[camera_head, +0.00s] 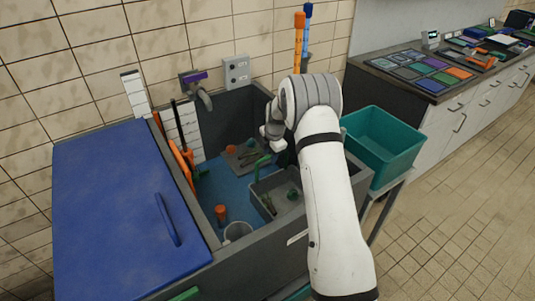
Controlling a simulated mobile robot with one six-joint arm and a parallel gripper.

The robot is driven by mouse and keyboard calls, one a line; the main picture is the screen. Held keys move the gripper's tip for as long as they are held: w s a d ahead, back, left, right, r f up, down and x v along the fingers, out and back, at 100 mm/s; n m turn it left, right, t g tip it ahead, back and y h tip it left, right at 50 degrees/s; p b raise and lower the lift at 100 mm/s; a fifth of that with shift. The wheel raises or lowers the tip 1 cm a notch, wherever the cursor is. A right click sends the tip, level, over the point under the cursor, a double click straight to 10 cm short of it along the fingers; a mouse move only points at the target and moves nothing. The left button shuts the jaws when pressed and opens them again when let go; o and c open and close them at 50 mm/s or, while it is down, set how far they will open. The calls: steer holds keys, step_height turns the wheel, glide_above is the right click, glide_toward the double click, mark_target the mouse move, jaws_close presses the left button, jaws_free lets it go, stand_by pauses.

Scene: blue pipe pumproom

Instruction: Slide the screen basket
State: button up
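A grey basket (262,205), probably the screen basket, stands in the blue-floored sump (206,203) near its right wall. Dark and green pieces lie in it, and a green bar (262,161) shows near its back. My arm reaches over the sump's right side and covers the basket's right part. My gripper (287,158) seems to be the dark part below my wrist, above or behind the basket. My arm largely hides it, so I cannot tell whether its fingers are open or touch anything.
A flat grey tray (238,158) with debris lies further back. An orange cylinder (221,213) and a pale cup (238,232) stand at the front left. A blue lid (110,215) lies left, a teal bin (385,143) right. Orange-handled tools (184,163) lean on the left wall.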

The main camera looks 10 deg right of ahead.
steer(key=shift+c, duration=0.3)
jaws_close()
steer(key=shift+f, duration=0.1)
steer(key=shift+s+a, duration=0.1)
steer(key=shift+a, duration=0.2)
steer(key=shift+d, duration=0.15)
steer(key=shift+r, duration=0.45)
step_height(320, 180, up, 28)
steer(key=p, duration=0.8)
steer(key=shift+d+r+p, duration=0.2)
steer(key=shift+d+p, duration=0.1)
